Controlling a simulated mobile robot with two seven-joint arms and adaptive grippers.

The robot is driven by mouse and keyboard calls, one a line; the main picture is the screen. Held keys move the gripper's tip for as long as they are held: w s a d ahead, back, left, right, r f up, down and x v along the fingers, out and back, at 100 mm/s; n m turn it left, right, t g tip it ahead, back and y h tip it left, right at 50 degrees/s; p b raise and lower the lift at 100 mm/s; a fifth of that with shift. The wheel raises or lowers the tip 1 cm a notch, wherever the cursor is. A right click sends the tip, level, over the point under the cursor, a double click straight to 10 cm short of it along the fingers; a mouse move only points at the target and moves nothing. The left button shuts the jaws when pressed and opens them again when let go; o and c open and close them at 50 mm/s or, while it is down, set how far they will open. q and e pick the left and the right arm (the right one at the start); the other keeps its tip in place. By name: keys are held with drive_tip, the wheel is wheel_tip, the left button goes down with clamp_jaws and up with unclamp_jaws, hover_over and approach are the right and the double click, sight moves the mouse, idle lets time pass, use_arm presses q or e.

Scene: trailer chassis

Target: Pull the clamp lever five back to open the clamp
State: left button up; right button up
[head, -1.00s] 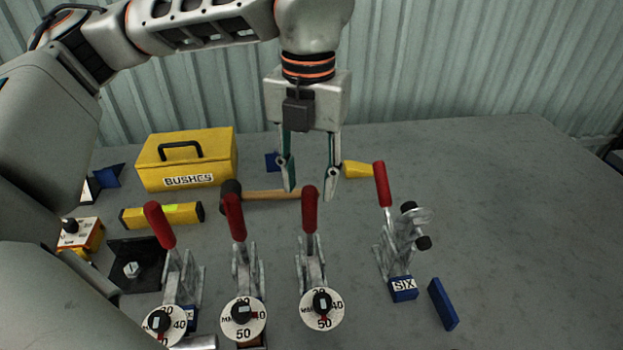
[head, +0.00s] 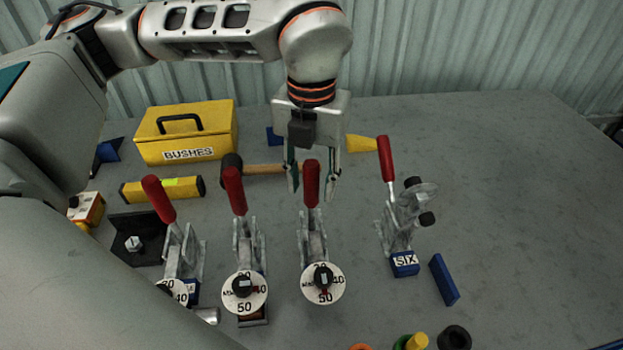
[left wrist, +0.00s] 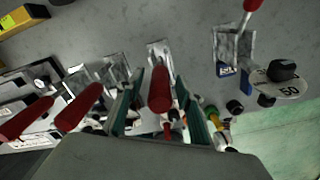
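A row of toggle clamps with red levers stands on the grey table. The third from the left, beside the clamp labelled SIX (head: 405,262), has an upright red lever (head: 311,184) and a round dial (head: 323,284); its own number label does not show. My left gripper (head: 312,195) is open, pointing down, with one finger on each side of this lever. In the left wrist view the same lever (left wrist: 160,90) stands between the two spread fingers, with gaps on both sides. My right gripper is not in view.
Two more clamps with red levers (head: 235,190) (head: 158,200) stand to the left. A hammer (head: 265,169), a yellow BUSHES box (head: 187,135) and a yellow block (head: 361,144) lie behind. A blue block (head: 444,279) lies at right. The table's right side is clear.

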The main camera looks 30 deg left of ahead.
use_arm(q)
clamp_jaws()
